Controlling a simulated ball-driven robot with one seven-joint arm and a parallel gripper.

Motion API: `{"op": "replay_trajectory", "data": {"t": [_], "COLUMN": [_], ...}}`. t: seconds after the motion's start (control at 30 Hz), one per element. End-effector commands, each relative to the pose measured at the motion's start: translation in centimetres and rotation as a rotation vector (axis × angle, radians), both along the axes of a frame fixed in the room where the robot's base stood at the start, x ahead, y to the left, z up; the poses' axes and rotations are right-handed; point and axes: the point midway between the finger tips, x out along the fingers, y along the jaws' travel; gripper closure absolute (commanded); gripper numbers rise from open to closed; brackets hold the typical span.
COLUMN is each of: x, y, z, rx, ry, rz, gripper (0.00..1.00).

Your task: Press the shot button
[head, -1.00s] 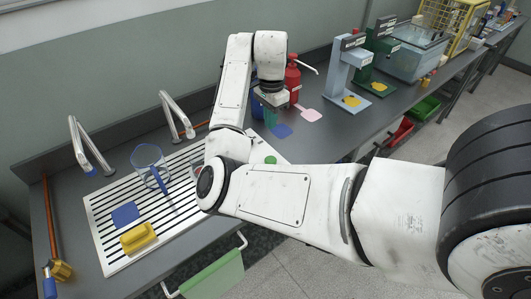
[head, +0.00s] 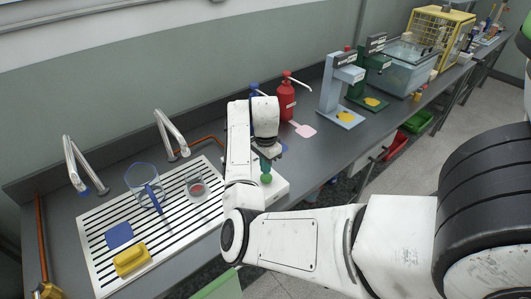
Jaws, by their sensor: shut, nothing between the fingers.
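A round green button (head: 266,179) sits on a low white box (head: 279,190) on the dark counter, partly hidden behind my arm. I take it for the shot button. My gripper (head: 265,164) points down just above the button, its fingers shut and empty. The gap between the fingertips and the button is small, and I cannot tell whether they touch.
A slotted drain board (head: 93,238) at left holds a yellow sponge (head: 132,262), a blue pad (head: 119,235), a blue-handled jug (head: 143,178) and a glass cup (head: 197,187). A red pump bottle (head: 287,101) and a grey-blue stand (head: 333,90) are beyond.

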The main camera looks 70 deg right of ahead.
Motion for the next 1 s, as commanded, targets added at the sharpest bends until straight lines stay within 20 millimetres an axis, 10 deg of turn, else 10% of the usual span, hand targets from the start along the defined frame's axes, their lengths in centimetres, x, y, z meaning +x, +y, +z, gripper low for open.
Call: {"op": "replay_trajectory", "data": {"t": [1.0], "x": [0.0], "y": [0.0], "z": [-4.2], "rx": [0.001], "ry": [0.000], "rz": [0.001], "gripper": [1.00]}}
